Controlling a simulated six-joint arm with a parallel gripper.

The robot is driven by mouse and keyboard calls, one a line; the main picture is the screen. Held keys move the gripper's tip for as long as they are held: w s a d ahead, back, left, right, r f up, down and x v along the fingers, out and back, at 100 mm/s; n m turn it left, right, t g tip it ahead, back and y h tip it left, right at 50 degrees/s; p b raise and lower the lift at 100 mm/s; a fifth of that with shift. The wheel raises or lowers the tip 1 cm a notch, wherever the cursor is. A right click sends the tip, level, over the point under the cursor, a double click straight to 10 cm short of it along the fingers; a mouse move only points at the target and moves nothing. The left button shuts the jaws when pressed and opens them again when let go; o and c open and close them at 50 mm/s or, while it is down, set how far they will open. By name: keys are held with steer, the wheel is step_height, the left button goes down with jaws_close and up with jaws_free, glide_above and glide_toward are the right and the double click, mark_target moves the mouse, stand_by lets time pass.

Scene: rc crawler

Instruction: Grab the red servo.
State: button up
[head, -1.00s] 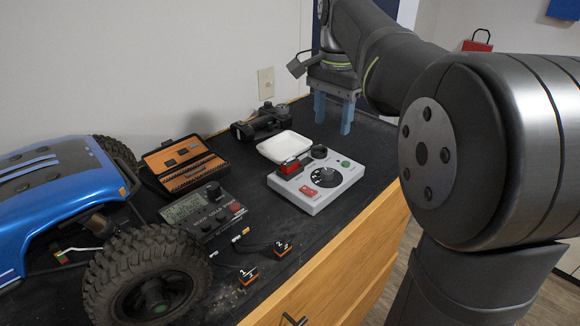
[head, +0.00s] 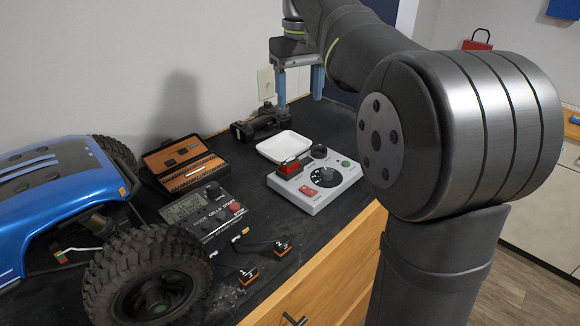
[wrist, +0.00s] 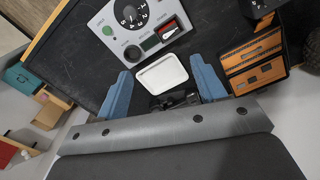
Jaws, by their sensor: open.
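The red servo (head: 289,167) is a small red block seated in a dark holder at the back left corner of a grey control box (head: 315,204). It also shows in the wrist view (wrist: 167,27), at the box's edge near the white tray. My gripper (head: 299,92) has two blue fingers, spread apart with nothing between them. It hangs above the bench, behind the white tray and well apart from the servo. In the wrist view the fingers (wrist: 160,78) show on either side of the tray.
The white tray (head: 284,146) lies behind the control box. A dark tool (head: 262,122) lies by the wall. An orange-lined case (head: 184,162), a charger (head: 203,213) and a blue crawler (head: 66,170) fill the left. Two numbered plugs (head: 249,275) lie in front.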

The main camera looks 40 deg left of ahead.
steer(key=s+a+r+n, duration=0.1)
steer(key=n, duration=0.3)
glide_above(289, 160)
steer(key=f, duration=1.1)
steer(key=shift+w+f, duration=0.3)
steer(key=shift+s+a+f, duration=0.1)
steer(key=shift+a+f, duration=0.05)
steer(key=shift+f, duration=1.25)
steer(key=shift+a+f, duration=0.1)
steer(key=shift+f, duration=1.3)
steer(key=c, duration=1.1)
steer(key=shift+r, duration=0.15)
